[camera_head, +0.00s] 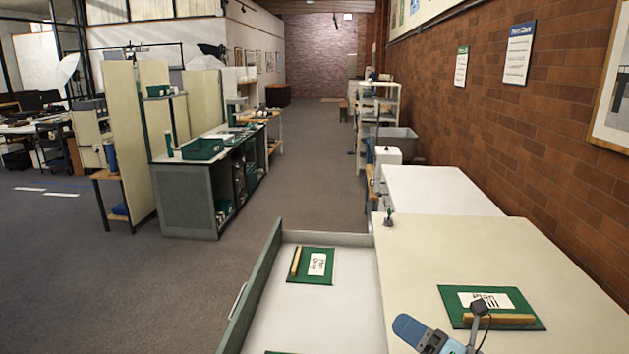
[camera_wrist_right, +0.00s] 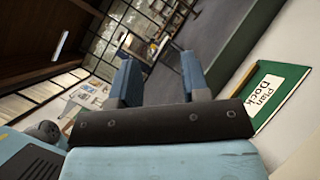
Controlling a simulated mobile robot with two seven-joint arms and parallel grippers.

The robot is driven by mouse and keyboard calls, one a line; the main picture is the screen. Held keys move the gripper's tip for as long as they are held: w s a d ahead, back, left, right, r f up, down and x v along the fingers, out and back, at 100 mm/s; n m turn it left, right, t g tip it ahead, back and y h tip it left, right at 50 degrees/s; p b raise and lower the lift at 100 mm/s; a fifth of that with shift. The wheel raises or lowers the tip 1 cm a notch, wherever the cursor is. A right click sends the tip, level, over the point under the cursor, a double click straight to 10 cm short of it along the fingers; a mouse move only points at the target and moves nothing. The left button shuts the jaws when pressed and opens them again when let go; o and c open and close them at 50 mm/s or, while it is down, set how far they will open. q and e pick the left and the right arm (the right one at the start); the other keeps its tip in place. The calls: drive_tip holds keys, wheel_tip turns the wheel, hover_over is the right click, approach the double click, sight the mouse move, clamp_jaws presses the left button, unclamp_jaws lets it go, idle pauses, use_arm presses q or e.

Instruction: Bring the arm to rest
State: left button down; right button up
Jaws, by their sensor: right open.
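My right gripper (camera_head: 416,331) is at the bottom of the head view, by the cabinet top's edge beside the open drawer. In the right wrist view its two blue fingers (camera_wrist_right: 157,72) are apart, with nothing between them. A green folder labelled "Plan Mill" (camera_head: 455,300) with a wooden strip lies flat on the cabinet top (camera_head: 440,240), just beyond the right arm and not held. Another green folder (camera_head: 318,279) lies in the drawer; the right wrist view shows a folder labelled "Plan Dock" (camera_wrist_right: 285,82). My left gripper is not in view.
The open drawer (camera_head: 320,308) has a green front panel (camera_head: 246,292); a further green edge (camera_head: 285,352) shows at its near end. A brick wall (camera_head: 540,130) bounds the right. A grey workbench (camera_head: 187,200) with a green tray (camera_head: 203,149) stands left, across open floor.

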drive_tip(key=s+d+f+m+t+h, duration=0.1)
drive_tip(key=s+d+f+m+h, duration=0.35)
drive_tip(key=m+h, duration=0.7)
drive_tip(key=s+d+f+m+t+h, duration=0.1)
drive_tip(key=s+d+f+m+h, duration=0.4)
drive_tip(key=m, duration=1.1)
drive_tip(key=s+f+m+g, duration=0.4)
drive_tip(key=s+f+g, duration=0.15)
drive_tip(key=s, duration=0.35)
drive_tip(key=s+f+m+g, duration=0.35)
drive_tip(key=s+g, duration=0.25)
drive_tip(key=s, duration=0.4)
drive_tip(key=w+a+f+n+t+y+p, duration=0.1)
drive_tip(key=w+a+f+t+y+p, duration=0.2)
drive_tip(key=p, duration=0.6)
drive_tip(key=w+a+f+t, duration=0.2)
drive_tip(key=w+a+t, duration=0.1)
drive_tip(key=t, duration=0.1)
drive_tip(key=shift+w+y, duration=0.2)
drive_tip(key=shift+y, duration=0.15)
